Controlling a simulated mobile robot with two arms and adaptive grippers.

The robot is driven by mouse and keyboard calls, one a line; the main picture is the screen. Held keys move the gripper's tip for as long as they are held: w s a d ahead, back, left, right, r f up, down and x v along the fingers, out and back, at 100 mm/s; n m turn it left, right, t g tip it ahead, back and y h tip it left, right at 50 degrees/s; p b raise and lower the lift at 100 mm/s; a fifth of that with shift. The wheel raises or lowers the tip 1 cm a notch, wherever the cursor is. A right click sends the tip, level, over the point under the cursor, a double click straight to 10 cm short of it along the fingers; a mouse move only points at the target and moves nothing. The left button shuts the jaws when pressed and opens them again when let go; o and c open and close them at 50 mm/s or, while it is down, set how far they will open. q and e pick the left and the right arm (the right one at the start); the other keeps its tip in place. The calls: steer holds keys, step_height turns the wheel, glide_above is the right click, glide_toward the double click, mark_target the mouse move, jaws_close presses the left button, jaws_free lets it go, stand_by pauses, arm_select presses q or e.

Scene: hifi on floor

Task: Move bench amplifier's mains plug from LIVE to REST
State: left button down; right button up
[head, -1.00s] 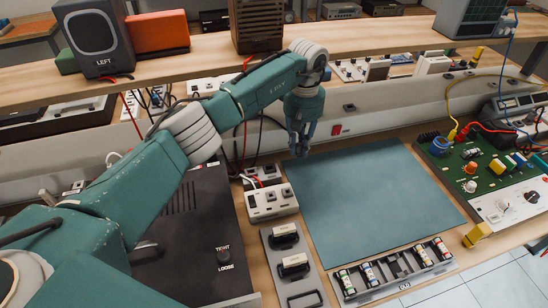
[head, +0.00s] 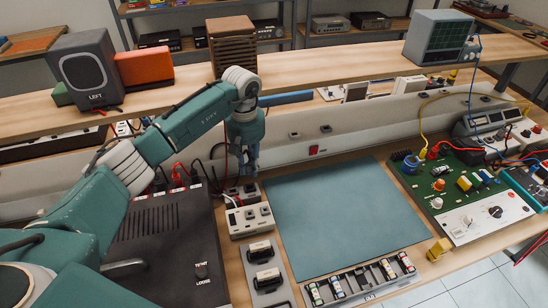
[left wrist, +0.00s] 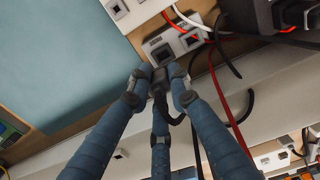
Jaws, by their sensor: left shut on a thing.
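My left gripper (head: 246,171) hangs over the small rear socket block (head: 240,192), by the mat's back left corner. In the left wrist view my gripper (left wrist: 160,82) has its fingers closed around a black plug (left wrist: 159,86), whose black cable curves off to the right. The plug is close to the pale socket block (left wrist: 150,50) with dark outlets; I cannot tell whether it touches it. No LIVE or REST lettering can be read. The bench amplifier (head: 165,240) may be the black vented case at left. My right gripper is not in view.
Red and black cables crowd the area behind the amplifier. The blue-green mat (head: 345,215) is bare. A grey trunking (head: 350,135) runs along the back.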

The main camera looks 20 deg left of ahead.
arm_select(q)
steer(key=shift+s+a, duration=0.2)
steer(key=shift+a, duration=0.05)
steer(key=shift+f, duration=0.1)
steer(key=shift+a+f+b, duration=0.15)
steer(key=shift+f+b, duration=0.25)
steer(key=shift+f, duration=0.5)
steer(key=shift+f+b, duration=0.35)
steer(key=shift+f, duration=0.05)
steer(key=shift+f+b, duration=0.35)
steer(key=shift+f, duration=0.65)
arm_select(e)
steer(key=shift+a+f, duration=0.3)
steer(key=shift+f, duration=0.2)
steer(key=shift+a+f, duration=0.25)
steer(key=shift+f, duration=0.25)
